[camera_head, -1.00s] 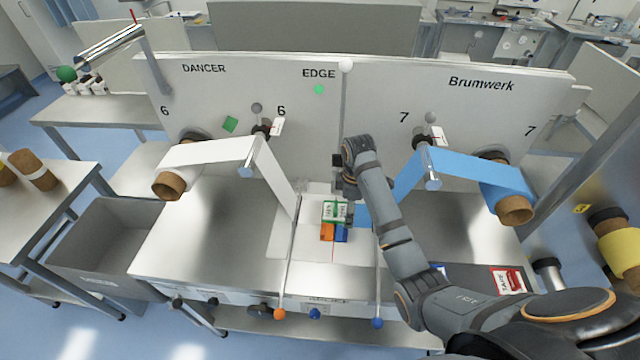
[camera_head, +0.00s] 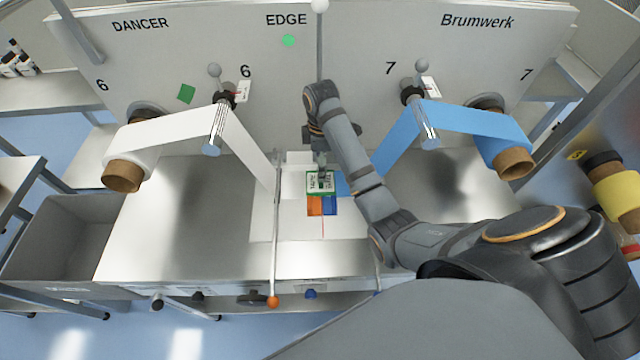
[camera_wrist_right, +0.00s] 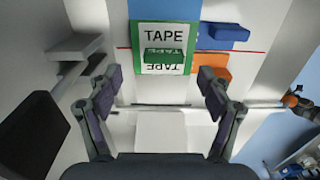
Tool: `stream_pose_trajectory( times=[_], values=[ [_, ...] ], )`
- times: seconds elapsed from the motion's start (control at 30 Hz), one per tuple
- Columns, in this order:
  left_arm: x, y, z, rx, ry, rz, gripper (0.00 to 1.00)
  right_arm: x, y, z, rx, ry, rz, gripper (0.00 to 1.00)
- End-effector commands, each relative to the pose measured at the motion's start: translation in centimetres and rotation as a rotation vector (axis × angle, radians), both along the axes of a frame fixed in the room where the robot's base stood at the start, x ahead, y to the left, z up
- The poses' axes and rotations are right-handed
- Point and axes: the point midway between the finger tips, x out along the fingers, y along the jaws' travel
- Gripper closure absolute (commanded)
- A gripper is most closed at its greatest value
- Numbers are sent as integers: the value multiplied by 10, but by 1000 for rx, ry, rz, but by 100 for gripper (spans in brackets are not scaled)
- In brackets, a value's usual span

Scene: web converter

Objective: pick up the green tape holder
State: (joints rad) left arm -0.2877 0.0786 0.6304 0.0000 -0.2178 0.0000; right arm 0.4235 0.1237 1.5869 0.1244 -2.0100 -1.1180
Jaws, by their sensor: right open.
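The green tape holder (camera_head: 320,183) sits on the white middle part of the machine's table. In the right wrist view it is a white plate marked TAPE with green edges and a small green block (camera_wrist_right: 163,56) on top. My right gripper (camera_head: 320,160) hangs over its far side. In the right wrist view the gripper (camera_wrist_right: 160,80) is open, its two fingers apart with nothing between them and the holder ahead of the tips. I cannot tell the exact height gap. My left gripper does not show.
An orange block (camera_head: 314,206) and a blue block (camera_head: 330,206) lie beside the holder. A white web (camera_head: 185,132) and a blue web (camera_head: 470,120) come in from either side.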

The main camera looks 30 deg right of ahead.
Motion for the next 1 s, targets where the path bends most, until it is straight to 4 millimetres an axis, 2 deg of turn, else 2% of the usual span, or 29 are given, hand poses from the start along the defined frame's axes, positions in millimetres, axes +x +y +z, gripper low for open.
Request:
stream_pose_trajectory(
  times=[0.1,0.23,0.3,0.4,0.57,1.0],
  values=[
    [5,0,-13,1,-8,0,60,0,1,-14,0,1,0,21],
    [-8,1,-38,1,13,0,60,-1,3,-39,1,0,0,21],
    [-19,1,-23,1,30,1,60,-1,3,-40,2,4,0,21],
    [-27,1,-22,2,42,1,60,-1,3,-49,2,1,0,21],
    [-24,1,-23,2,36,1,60,-1,3,-50,1,0,0,21],
    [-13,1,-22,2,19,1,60,-1,3,-50,0,0,0,81]
  ],
)
